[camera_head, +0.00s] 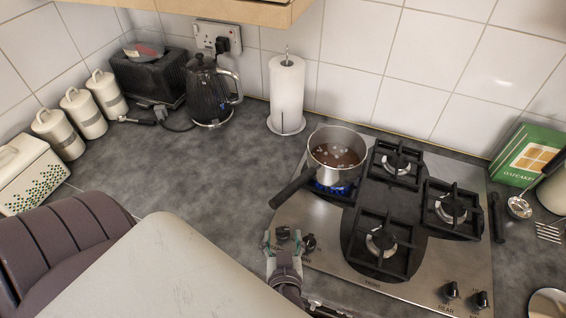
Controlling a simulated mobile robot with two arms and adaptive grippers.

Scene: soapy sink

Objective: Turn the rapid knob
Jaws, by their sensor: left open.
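The steel gas hob (300,212) lies at the right of the worktop. Two dark knobs are at its front left: one knob (283,233) sits between the fingers of my left gripper (282,240), and the second knob (309,243) is just right of it. The gripper is open; I cannot tell whether its fingers touch the knob. Two more knobs (452,290) (482,299) are at the hob's front right. The small labels by the left knobs are too small to read, so I cannot tell which is rapid. My right gripper is not in view.
A saucepan (348,137) with brown liquid stands over a blue flame, its dark handle (292,187) pointing toward the gripper. A paper towel roll (287,92), kettle (207,92) and toaster (150,75) stand behind. The worktop left of the hob is clear.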

